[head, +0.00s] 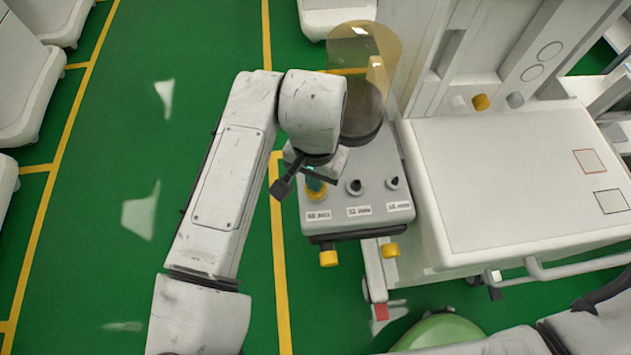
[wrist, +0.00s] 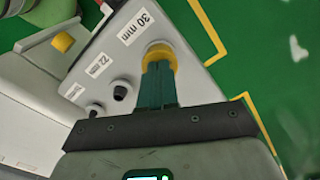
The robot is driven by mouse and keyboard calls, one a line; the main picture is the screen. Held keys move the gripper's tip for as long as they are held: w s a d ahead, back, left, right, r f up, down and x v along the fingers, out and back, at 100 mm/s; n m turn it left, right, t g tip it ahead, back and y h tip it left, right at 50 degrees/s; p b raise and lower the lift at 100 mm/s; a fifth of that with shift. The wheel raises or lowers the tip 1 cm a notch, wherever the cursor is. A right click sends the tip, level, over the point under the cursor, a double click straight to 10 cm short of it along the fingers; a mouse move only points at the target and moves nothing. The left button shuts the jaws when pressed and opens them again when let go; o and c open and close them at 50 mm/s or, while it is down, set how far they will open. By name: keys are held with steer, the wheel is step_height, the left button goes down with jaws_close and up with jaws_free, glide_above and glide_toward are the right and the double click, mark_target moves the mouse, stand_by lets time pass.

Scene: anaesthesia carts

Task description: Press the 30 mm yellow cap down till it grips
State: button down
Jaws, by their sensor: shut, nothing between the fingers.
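The yellow cap (wrist: 161,52) sits at the port beside the "30 mm" label (wrist: 138,27) in the wrist view. My gripper (wrist: 157,68) is shut and empty, its green fingertips over the cap and apparently touching it. The fingers hide part of the cap, and how far down it sits cannot be told. In the head view my gripper (head: 315,182) is at the left end of the grey port panel (head: 335,210), where only a sliver of yellow shows.
Two dark ports, the middle one (head: 354,187) and the right one (head: 392,183), stand beside it. Yellow knobs (head: 328,257) project below the panel. A tinted cylinder (head: 363,75) rises behind. A white cart top (head: 520,180) lies right. Green floor is open at left.

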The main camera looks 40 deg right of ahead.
steer(key=shift+r, duration=0.1)
stand_by(0.3)
step_height(320, 180, up, 7)
steer(key=p, duration=0.6)
stand_by(0.4)
step_height(320, 180, up, 11)
steer(key=shift+f, duration=0.2)
stand_by(0.3)
